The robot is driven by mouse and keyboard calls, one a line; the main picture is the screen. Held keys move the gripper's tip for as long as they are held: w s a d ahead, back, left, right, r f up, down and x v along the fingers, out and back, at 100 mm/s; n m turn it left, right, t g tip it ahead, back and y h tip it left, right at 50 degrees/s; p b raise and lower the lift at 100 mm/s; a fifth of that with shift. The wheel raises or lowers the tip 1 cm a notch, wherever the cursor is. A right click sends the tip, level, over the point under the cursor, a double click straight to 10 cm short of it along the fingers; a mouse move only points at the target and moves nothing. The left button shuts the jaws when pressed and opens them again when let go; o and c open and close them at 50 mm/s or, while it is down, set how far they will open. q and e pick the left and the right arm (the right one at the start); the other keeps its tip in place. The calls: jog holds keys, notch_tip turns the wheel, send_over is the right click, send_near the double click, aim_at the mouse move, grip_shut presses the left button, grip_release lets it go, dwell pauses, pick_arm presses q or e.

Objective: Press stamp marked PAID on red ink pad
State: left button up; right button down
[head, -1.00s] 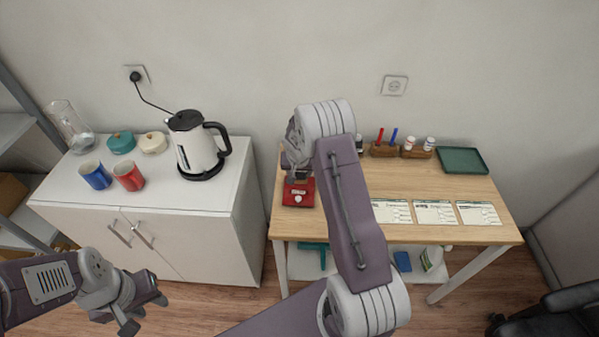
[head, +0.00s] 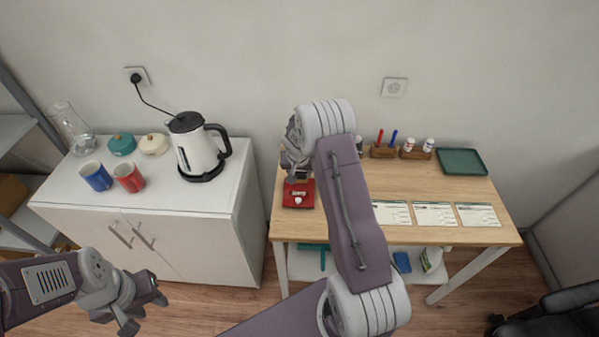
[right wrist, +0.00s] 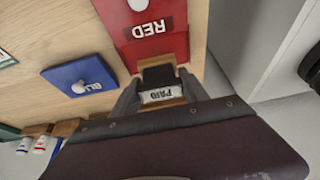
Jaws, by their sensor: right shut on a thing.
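The stamp marked PAID (right wrist: 162,95) is between the fingers of my right gripper (right wrist: 160,92), which is shut on it. Its label and dark part face the right wrist camera. The red ink pad (right wrist: 165,47), with a RED label and a white knob, lies just beyond the stamp; I cannot tell whether they touch. In the head view the red ink pad (head: 298,193) lies at the desk's left front, with my right gripper (head: 293,168) just behind and above it; the stamp is hard to make out there. My left gripper (head: 146,311) is open and empty, low at the left.
A blue ink pad (right wrist: 80,82) with a white knob lies beside the red one. Paper forms (head: 434,213), a green tray (head: 462,162) and wooden holders (head: 384,151) are on the desk (head: 355,182). A white cabinet (head: 205,197) with a kettle (head: 196,150) stands left, across a gap.

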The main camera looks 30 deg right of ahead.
notch_tip(320, 180, up, 4)
jog(key=p, duration=0.2)
jog(key=shift+r+p, duration=0.25)
jog(key=shift+p, duration=0.15)
